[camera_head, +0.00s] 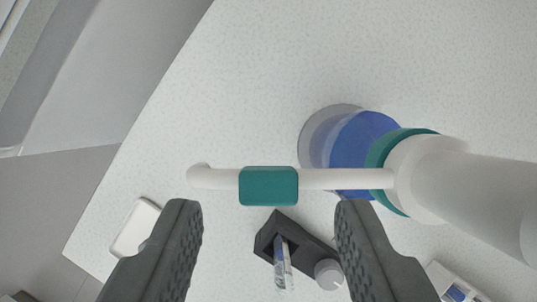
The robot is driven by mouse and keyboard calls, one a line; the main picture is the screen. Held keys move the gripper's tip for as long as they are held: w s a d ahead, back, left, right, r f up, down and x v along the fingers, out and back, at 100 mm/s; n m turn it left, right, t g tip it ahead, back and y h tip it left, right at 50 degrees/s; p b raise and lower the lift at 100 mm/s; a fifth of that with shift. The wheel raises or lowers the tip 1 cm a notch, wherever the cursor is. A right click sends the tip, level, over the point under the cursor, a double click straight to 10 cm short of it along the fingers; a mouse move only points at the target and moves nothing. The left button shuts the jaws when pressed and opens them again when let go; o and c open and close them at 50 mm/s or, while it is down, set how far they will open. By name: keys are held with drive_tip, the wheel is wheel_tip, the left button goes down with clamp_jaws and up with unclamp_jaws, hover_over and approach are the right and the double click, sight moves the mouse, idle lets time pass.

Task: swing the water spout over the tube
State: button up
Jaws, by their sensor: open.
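The water spout (340,178) is a white horizontal pipe with a bent tip at the left and a teal block (268,186) around its middle. It joins a thick white column (470,195) with a teal collar at the right. The tube (282,262) is clear with some blue and sits in a black holder (300,240) below the spout in the picture. My gripper (268,225) is open, with one dark finger on each side. The teal block shows between and just beyond the fingertips. Nothing is between the fingers in contact that I can see.
A blue round vessel (355,140) stands under the column on the speckled white counter (240,90). A white dish (135,228) lies near the left edge; a small white device (455,285) is at lower right. The upper counter is clear.

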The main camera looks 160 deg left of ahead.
drive_tip(key=shift+x, duration=1.1)
clamp_jaws()
drive_tip(key=shift+s, duration=0.2)
drive_tip(key=s+d+n+y, duration=0.2)
drive_tip(key=s+n+y, duration=0.2)
drive_tip(key=s+n, duration=0.3)
drive_tip(key=shift+d+n+g, duration=0.2)
drive_tip(key=shift+n+g, duration=0.1)
drive_tip(key=shift+n, duration=1.7)
drive_tip(key=shift+s, duration=0.15)
